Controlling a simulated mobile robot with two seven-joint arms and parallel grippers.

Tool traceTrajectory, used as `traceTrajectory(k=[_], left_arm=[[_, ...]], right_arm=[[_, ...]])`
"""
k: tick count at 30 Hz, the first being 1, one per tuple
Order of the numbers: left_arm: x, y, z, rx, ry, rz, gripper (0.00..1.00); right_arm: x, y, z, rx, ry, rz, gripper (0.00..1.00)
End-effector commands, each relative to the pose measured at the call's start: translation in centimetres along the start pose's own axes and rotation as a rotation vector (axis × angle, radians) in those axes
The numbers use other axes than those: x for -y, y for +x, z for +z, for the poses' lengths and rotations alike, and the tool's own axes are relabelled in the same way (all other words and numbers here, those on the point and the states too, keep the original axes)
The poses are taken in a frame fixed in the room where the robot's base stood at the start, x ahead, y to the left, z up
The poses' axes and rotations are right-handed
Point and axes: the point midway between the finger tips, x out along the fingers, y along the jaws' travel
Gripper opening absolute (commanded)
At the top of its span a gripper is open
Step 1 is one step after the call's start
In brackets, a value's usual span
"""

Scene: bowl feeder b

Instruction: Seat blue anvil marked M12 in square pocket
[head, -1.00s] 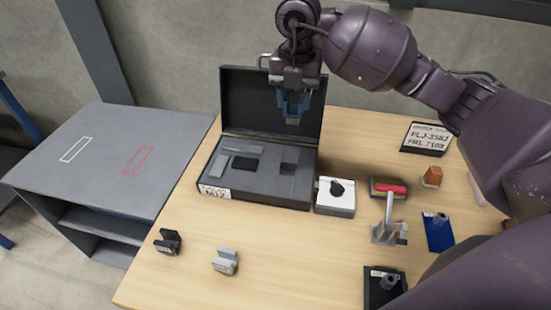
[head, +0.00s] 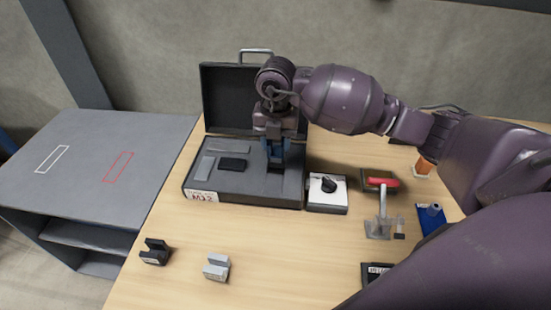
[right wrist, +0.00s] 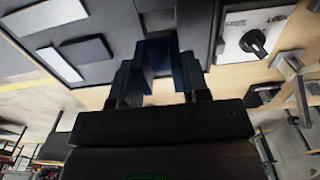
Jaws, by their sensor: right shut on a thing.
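My right gripper (head: 276,160) points down over the right part of the open black case (head: 244,197), whose label reads M12. It is shut on the blue anvil (head: 275,150), a dark blue piece largely covered by the fingers. The anvil also shows in the right wrist view (right wrist: 158,55), low at the case's grey insert (right wrist: 100,20). The square pocket lies under the gripper and is mostly hidden; I cannot tell whether the anvil is inside it. Any mark on the anvil is not readable. My left gripper is not in view.
A black block (head: 155,251) and a grey block (head: 216,267) stand on the table in front of the case. A white switch box (head: 327,194) stands close to the case's right side. A red-handled clamp (head: 380,205) is farther right. The raised lid (head: 228,98) is behind the gripper.

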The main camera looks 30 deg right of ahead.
Motion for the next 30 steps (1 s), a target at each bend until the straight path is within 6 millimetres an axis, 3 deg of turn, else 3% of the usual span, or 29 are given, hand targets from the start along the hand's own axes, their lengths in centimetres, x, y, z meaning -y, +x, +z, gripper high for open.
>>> traceTrajectory(k=[5,15,29,30], left_arm=[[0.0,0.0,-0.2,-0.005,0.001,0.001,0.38],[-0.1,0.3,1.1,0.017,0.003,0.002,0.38],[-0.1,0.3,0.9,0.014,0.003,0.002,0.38],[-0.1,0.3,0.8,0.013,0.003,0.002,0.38]], right_arm=[[0.0,0.7,0.0,0.001,0.0,0.001,0.07],[0.0,5.6,0.0,-0.001,0.001,0.0,0.07],[0.0,6.2,0.1,0.002,0.0,0.001,0.07],[0.0,6.2,0.1,0.001,0.0,0.0,0.48]])
